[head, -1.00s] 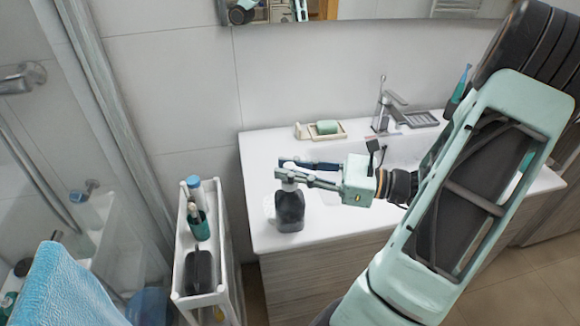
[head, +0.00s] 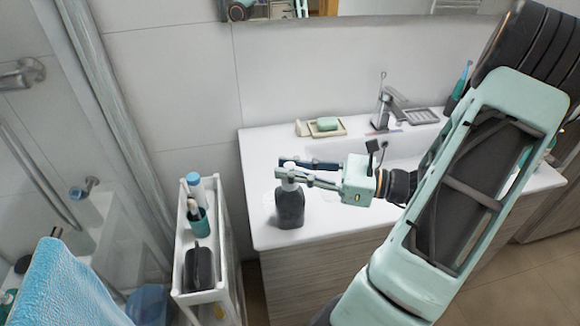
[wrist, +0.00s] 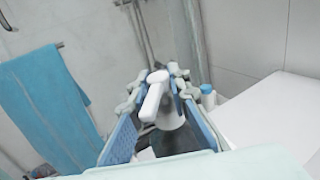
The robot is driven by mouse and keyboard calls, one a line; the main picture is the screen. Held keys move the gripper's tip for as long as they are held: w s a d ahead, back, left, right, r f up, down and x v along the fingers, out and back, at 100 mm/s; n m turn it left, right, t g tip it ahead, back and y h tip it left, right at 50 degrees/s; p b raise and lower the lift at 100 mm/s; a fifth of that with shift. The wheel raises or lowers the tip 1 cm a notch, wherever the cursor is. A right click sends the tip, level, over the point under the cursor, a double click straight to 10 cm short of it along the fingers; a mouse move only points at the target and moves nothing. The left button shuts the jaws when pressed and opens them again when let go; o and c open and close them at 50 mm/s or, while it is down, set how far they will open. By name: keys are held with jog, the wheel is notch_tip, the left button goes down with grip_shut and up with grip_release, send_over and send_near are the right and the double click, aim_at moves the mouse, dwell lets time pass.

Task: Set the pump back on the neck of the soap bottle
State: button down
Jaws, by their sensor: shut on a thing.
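The dark soap bottle (head: 290,208) stands upright near the left front edge of the white sink counter. The white pump (head: 290,167) is at the top of the bottle, between the fingers of my gripper (head: 293,172). In the wrist view the pump (wrist: 154,98) has its spout pointing toward the camera, with the gripper fingers (wrist: 152,85) on both sides of it. My gripper is shut on the pump. The pump appears in line with the bottle's neck, but the fingers hide the joint, so I cannot tell whether it is seated.
A narrow white cart (head: 224,250) stands left of the counter, holding a teal cup (head: 198,222) and a dark item (head: 199,268). A soap dish (head: 327,131) and the faucet (head: 386,105) are at the back. A blue towel (head: 62,285) hangs at the left.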

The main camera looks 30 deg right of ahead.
jog(key=shift+f, duration=0.35)
dwell(0.6)
jog(key=c, duration=1.7)
grip_release()
jog(key=shift+c, duration=0.2)
jog(key=v, duration=1.2)
jog(key=shift+a, duration=0.1)
